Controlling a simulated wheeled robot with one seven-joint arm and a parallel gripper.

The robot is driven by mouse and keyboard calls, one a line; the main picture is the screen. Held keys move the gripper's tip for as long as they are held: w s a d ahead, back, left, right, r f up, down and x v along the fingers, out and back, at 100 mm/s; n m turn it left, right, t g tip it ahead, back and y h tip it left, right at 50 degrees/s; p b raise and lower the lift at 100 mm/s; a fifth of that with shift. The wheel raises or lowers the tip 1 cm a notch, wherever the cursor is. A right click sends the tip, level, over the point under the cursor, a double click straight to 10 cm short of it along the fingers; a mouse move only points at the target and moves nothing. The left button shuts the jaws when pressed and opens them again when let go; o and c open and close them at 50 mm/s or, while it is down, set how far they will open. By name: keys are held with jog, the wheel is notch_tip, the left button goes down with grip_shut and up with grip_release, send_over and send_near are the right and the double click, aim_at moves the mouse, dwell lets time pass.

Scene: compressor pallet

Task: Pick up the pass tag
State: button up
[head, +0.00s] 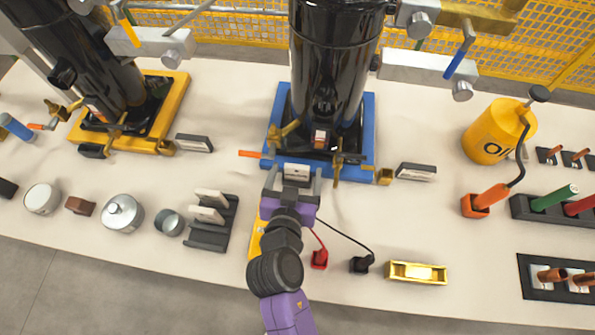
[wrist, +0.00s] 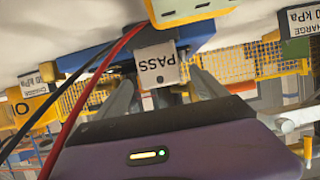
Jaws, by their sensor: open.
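The pass tag (wrist: 157,66) is a small white plate that reads PASS, upside down in the wrist view. In the head view a white plate (head: 297,171), which looks like this tag, is at the front edge of the blue base (head: 369,120). My gripper (head: 292,181) is open, with one finger on each side of the tag. In the wrist view the gripper (wrist: 162,79) also shows its fingers spread around the tag. I cannot tell whether either finger touches it.
A black rack (head: 208,238) with pale plates stands left of my gripper. A red clip (head: 319,259), a black clip (head: 360,264) and a yellow level (head: 417,273) lie to the right. A black compressor (head: 333,60) rises behind the tag. Bare table shows right of my arm.

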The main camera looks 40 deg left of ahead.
jog(key=shift+x, duration=1)
jog(key=c, duration=1.4)
jog(key=shift+r, duration=0.15)
